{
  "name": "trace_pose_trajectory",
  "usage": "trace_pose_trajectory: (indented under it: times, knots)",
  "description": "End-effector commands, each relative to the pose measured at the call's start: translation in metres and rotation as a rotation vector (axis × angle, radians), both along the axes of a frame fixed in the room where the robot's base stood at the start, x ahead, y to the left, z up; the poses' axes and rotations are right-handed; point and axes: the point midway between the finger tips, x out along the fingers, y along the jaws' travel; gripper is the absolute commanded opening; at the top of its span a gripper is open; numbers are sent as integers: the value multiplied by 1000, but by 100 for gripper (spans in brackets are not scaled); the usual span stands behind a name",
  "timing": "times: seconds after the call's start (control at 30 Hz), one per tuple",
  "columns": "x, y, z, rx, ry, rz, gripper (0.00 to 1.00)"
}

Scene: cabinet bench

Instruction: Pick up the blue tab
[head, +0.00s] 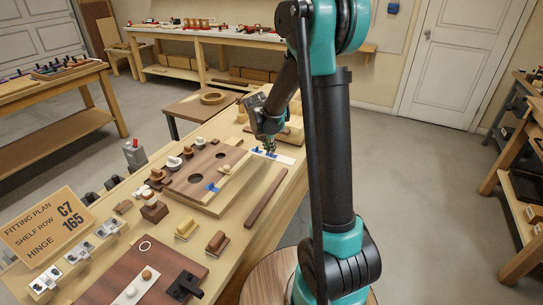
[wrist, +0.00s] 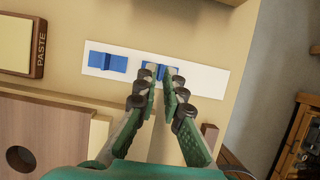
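A white strip (wrist: 206,79) lies flat on the bench top and carries two blue tabs. The left blue tab (wrist: 107,62) is in full view in the wrist view. The other blue tab (wrist: 146,69) is partly covered by the fingertips of my gripper (wrist: 160,72), which have a narrow gap between them with blue showing in it. Whether the fingers touch this tab is unclear. In the head view my gripper (head: 269,149) points down at the white strip (head: 286,160), near the far end of the bench.
A brown board with round holes (head: 180,179) lies nearer, with a blue piece (head: 212,187) at its edge. A dark wooden bar (head: 264,199) lies along the right bench edge.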

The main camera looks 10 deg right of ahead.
Motion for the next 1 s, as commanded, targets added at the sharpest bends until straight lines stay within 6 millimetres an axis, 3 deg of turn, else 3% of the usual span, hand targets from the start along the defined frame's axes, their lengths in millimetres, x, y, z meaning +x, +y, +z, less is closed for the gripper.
trace_pose_trajectory:
  times: [0.2, 0.4, 0.5, 1.0]
  knots:
    - [4, -4, -14, 0, 0, -1, 9]
    - [4, -4, -14, 0, 0, -1, 9]
    - [4, -4, -14, 0, 0, -1, 0]
    - [5, -4, -11, 0, 0, -1, 0]
